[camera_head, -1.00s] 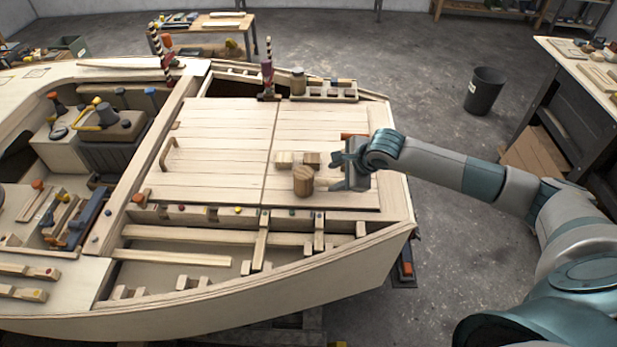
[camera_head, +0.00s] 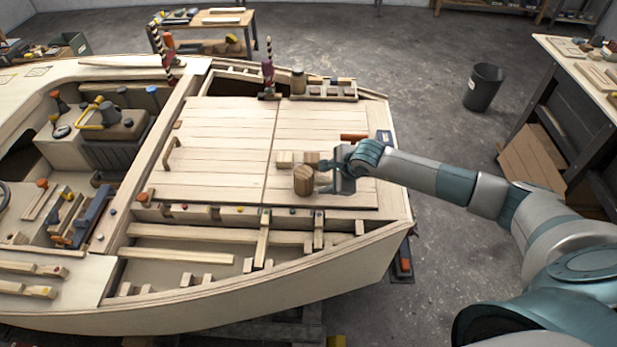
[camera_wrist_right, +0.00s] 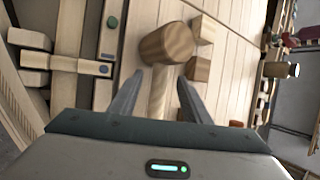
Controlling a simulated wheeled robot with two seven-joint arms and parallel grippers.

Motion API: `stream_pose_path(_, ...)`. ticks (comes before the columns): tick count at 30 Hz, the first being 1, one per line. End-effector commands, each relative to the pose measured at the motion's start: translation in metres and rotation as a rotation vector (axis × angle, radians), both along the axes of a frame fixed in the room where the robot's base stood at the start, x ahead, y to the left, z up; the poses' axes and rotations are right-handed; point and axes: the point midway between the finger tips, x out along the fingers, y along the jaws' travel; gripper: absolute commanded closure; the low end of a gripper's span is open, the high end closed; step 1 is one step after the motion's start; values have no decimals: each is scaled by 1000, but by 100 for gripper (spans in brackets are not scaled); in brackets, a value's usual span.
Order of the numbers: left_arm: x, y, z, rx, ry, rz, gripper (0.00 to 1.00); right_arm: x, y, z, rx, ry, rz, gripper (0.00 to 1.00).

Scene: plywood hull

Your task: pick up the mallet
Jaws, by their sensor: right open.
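The wooden mallet lies on the planked deck (camera_head: 225,130), with its round brown head (camera_head: 303,180) just left of my right gripper. In the right wrist view the head (camera_wrist_right: 167,43) is ahead of the fingertips, and the pale handle (camera_wrist_right: 159,92) runs back between the two fingers. My right gripper (camera_head: 325,177) is open, with one finger on each side of the handle; it also shows in the right wrist view (camera_wrist_right: 159,84). I cannot tell whether either finger touches the handle. The handle is mostly hidden in the head view. My left gripper is not in view.
Small wood blocks (camera_head: 290,158) lie just behind the mallet head. A red-orange piece (camera_head: 352,137) lies beyond my gripper. A row of slats and pegs (camera_head: 240,214) edges the deck in front. The left deck panel is largely clear.

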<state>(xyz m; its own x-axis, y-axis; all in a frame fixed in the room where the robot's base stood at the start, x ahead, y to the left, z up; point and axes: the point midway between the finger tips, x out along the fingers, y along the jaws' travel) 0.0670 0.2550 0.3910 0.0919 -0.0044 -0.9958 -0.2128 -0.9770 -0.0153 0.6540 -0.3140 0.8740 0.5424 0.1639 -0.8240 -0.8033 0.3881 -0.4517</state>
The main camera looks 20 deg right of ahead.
Motion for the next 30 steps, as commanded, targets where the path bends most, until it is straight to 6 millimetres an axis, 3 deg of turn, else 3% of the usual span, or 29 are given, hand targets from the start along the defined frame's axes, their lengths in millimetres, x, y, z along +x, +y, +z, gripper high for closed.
stream_pose_path(8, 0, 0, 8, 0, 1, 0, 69, 9, 1, -14, -2, 0, 0, 56)
stream_pose_path(22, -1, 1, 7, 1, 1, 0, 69, 9, 1, -15, -1, -1, -1, 56)
stream_pose_path(27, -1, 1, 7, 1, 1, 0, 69, 9, 1, -15, -1, -1, -1, 97)
stream_pose_path(30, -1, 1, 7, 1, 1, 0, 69, 10, 2, -14, -1, -3, -1, 100)
